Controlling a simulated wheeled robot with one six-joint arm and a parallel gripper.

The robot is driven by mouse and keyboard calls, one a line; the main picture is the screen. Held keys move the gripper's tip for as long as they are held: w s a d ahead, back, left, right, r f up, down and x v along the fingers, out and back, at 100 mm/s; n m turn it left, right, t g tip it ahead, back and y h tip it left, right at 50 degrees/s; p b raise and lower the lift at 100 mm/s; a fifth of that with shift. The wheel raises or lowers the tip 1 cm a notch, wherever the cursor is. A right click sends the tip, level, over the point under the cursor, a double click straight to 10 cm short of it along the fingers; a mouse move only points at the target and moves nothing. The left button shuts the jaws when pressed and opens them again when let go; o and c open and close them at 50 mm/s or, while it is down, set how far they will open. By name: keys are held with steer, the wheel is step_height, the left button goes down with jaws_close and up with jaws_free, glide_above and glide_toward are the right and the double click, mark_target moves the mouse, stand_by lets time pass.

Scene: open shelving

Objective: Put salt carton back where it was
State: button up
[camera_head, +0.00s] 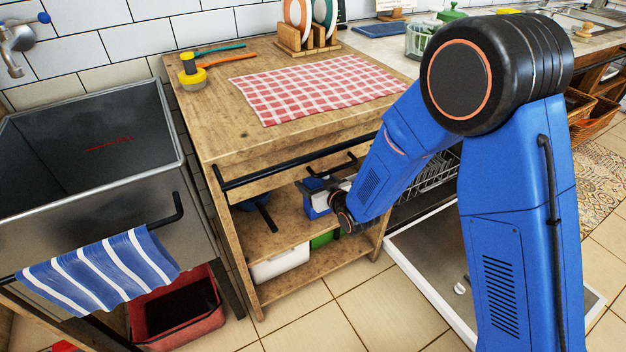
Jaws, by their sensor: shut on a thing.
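The salt carton (318,206) appears to be the blue and white box at the open upper shelf of the wooden unit. My gripper (329,186) is at its upper right, shut on it. My blue arm reaches in from the right and hides part of the shelf opening. The carton's base and its exact contact with the shelf (283,237) are too small to tell.
A blue pan (258,203) is left of the carton on the shelf. A black rail (285,172) crosses above the opening. A white bin (280,265) and a green item (322,240) sit below. An open dishwasher door (425,268) lies to the right.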

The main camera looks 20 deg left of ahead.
steer(key=o, duration=1.9)
steer(key=shift+f, duration=0.1)
steer(key=shift+o, duration=0.2)
steer(key=v, duration=1.2)
steer(key=shift+r, duration=0.2)
